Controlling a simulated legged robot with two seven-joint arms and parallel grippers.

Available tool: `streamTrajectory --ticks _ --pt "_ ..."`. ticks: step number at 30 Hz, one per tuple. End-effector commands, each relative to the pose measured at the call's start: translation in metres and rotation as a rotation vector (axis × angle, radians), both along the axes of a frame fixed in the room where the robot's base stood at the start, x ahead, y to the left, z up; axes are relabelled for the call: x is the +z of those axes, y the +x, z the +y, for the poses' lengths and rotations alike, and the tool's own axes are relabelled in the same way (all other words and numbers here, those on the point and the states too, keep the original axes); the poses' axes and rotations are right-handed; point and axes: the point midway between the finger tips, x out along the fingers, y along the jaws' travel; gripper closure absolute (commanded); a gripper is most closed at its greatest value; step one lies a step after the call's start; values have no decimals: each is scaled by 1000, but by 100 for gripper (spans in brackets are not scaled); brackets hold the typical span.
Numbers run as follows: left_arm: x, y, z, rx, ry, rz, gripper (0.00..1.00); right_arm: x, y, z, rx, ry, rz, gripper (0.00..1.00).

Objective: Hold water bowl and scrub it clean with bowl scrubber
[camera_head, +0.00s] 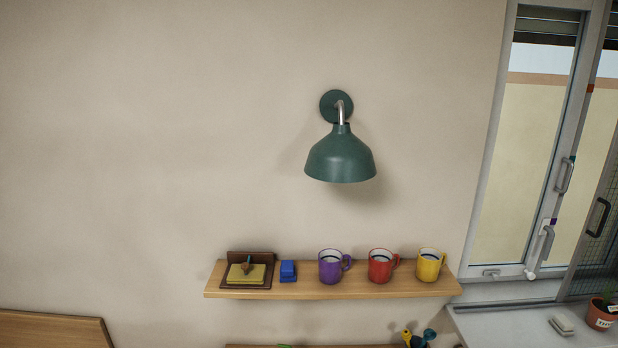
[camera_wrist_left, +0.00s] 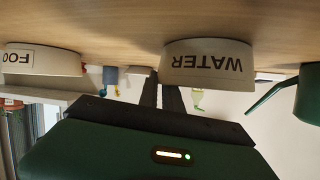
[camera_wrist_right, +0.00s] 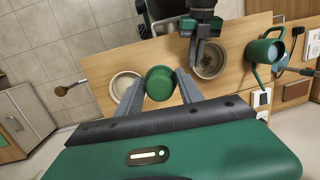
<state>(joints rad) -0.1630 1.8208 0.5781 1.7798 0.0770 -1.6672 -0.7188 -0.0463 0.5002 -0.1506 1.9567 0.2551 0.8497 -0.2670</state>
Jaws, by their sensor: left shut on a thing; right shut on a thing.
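The water bowl (camera_wrist_left: 208,66) is cream with dark WATER lettering, seen upside down in the left wrist view. It stands on the wooden table, and its inside shows in the right wrist view (camera_wrist_right: 212,64). My left gripper (camera_wrist_left: 158,76) is shut on the bowl's rim; it also shows from above in the right wrist view (camera_wrist_right: 200,62). My right gripper (camera_wrist_right: 161,84) is shut on a round green thing, seemingly the bowl scrubber (camera_wrist_right: 160,80). It is held above the table, between the two bowls and nearer my camera. The scrubber's underside is hidden. The head view shows neither gripper.
A food bowl (camera_wrist_left: 40,60) stands beside the water bowl. A green watering can (camera_wrist_right: 264,52) stands on its other side. In the head view, a shelf (camera_head: 330,290) holds mugs under a green lamp (camera_head: 340,160).

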Motion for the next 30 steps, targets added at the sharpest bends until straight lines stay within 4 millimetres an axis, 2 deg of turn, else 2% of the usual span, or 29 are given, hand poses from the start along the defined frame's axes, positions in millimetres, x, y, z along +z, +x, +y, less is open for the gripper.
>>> streamTrajectory --ticks 30 --pt "-11 -1 2 0 5 12 100 -5 1 0 0 0 1 88"
